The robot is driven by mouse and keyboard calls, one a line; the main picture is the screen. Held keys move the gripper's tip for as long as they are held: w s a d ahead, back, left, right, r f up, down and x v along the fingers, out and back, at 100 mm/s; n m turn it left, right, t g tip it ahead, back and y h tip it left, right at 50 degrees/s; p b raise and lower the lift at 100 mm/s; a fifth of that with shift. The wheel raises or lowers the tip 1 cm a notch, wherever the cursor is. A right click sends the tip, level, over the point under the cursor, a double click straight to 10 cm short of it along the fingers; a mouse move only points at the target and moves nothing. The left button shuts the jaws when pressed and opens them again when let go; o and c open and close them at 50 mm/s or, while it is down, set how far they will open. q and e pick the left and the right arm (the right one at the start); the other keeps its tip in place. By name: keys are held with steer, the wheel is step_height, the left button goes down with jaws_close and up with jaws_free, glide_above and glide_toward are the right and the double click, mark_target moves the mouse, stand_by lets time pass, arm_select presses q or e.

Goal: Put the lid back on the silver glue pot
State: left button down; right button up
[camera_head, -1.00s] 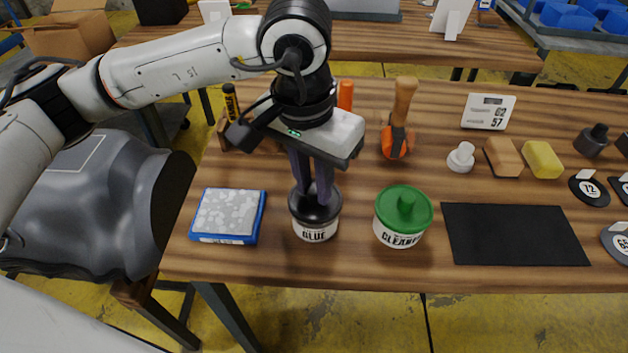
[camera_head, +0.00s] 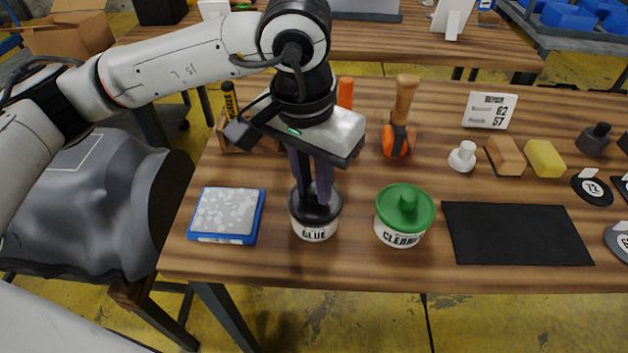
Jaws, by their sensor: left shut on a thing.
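The silver glue pot (camera_head: 314,230), labelled GLUE, stands upright on the wooden table. A dark lid (camera_head: 327,213) sits at the top of the pot. My left gripper (camera_head: 314,197) points down from above, its fingers shut on the lid. The fingers hide the lid's middle, and I cannot tell whether the lid is fully seated. My right gripper is not in view.
A green-lidded cleaner pot (camera_head: 403,213) stands close on the right. A blue-edged tray (camera_head: 227,214) of pale patches lies on the left. A black mat (camera_head: 515,233) lies further right. An orange-and-wood tool (camera_head: 399,120) stands behind.

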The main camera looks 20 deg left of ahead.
arm_select(q)
steer(key=shift+b, duration=0.4)
stand_by(0.4)
stand_by(0.4)
steer(key=c, duration=1)
jaws_free()
steer(key=shift+c, duration=0.2)
steer(key=shift+r+p, duration=1.65)
steer(key=shift+r, duration=1.9)
